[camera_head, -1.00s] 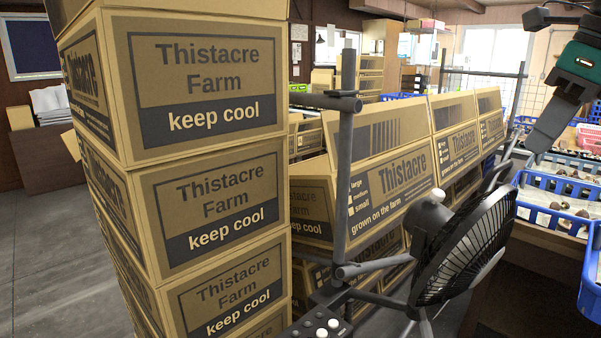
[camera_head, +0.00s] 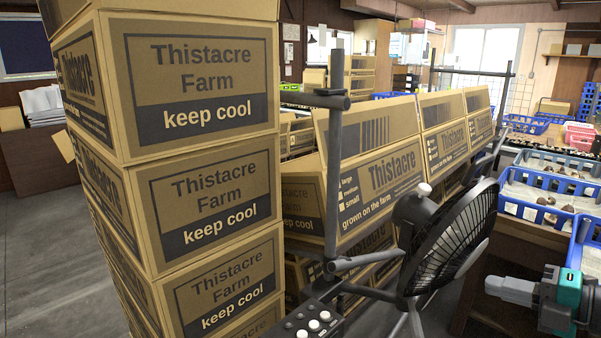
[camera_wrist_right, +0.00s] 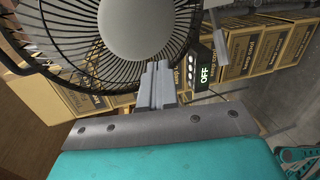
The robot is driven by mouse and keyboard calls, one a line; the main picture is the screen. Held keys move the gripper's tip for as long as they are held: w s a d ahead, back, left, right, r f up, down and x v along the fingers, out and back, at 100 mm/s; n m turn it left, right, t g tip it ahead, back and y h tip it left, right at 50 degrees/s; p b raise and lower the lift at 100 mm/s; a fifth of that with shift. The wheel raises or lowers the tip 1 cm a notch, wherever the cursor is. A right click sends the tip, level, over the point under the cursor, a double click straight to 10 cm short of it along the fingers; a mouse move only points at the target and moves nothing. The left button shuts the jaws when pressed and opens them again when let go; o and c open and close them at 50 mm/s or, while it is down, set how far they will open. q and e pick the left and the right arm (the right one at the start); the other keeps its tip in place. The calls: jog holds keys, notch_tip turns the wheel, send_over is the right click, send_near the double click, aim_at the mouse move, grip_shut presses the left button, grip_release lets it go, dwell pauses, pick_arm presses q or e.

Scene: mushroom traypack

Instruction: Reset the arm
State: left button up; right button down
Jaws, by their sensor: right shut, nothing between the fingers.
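My right gripper (camera_head: 512,290) is at the lower right of the head view, with a grey and teal body and its fingers pointing left toward the black fan (camera_head: 455,245). The fingers are shut and empty, and they show together in the right wrist view (camera_wrist_right: 157,84). In that view the fan (camera_wrist_right: 105,40) fills the upper left beyond the fingertips. I cannot tell whether they touch it; in the head view there is a gap.
A tall stack of Thistacre Farm boxes (camera_head: 205,195) stands at the left, with more printed boxes (camera_head: 380,175) behind the fan. A grey post (camera_head: 338,150) rises between them. Blue crates with mushrooms (camera_head: 545,190) sit on the right. Grey floor (camera_head: 30,240) is open at far left.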

jog(key=s+a+f+m+t+h, duration=0.1)
jog(key=s+f+m+h, duration=0.1)
jog(key=f+m, duration=0.35)
jog(key=s+a+f+m+t+h, duration=0.2)
jog(key=f+m, duration=0.2)
jog(key=f, duration=0.2)
jog(key=s+a+f+m+g+h, duration=0.1)
jog(key=s+a+f+m+g, duration=0.1)
jog(key=s+a+f+m, duration=0.3)
jog(key=s+a+f+m+g+h, duration=0.2)
jog(key=s+a+f+m, duration=0.4)
jog(key=a+f+m, duration=0.3)
jog(key=a, duration=0.3)
jog(key=shift+a+f, duration=0.25)
jog(key=shift+f, duration=0.15)
jog(key=shift+m+h, duration=0.25)
jog(key=shift+h, duration=0.05)
